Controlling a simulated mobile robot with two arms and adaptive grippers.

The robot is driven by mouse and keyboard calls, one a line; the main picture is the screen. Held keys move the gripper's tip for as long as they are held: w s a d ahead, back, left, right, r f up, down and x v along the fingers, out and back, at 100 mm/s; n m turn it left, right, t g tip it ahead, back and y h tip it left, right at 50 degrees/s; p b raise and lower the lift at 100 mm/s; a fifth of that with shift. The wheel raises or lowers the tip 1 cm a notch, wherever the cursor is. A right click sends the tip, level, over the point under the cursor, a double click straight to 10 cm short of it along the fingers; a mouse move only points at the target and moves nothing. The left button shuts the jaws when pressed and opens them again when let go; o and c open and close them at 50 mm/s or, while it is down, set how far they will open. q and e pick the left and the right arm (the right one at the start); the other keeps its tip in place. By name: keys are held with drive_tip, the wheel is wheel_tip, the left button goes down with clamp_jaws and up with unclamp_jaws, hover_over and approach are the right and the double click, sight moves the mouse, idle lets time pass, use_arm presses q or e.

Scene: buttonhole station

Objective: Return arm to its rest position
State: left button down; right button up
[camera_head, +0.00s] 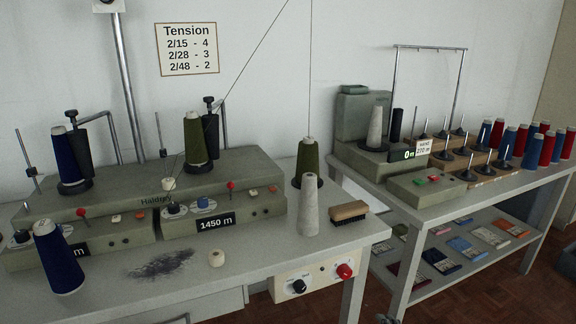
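Neither of my arms shows clearly, and I see no gripper fingers. A small dark shape (386,318) is cut off by the bottom edge between the two tables, and I cannot tell what it is. The left table (330,240) carries a winding machine (140,205) with a blue cone (72,160) and a green cone (195,140) on top. A tilted blue cone (57,258), a grey cone (309,207) and a green cone (307,160) stand on or near the left table's surface.
A brush (348,211), a small cream spool (216,258) and dark lint (160,264) lie on the left table. A control box (315,276) hangs at its front. The right table (420,208) holds another winder (362,120) and several red and blue cones, with packets on its shelf.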

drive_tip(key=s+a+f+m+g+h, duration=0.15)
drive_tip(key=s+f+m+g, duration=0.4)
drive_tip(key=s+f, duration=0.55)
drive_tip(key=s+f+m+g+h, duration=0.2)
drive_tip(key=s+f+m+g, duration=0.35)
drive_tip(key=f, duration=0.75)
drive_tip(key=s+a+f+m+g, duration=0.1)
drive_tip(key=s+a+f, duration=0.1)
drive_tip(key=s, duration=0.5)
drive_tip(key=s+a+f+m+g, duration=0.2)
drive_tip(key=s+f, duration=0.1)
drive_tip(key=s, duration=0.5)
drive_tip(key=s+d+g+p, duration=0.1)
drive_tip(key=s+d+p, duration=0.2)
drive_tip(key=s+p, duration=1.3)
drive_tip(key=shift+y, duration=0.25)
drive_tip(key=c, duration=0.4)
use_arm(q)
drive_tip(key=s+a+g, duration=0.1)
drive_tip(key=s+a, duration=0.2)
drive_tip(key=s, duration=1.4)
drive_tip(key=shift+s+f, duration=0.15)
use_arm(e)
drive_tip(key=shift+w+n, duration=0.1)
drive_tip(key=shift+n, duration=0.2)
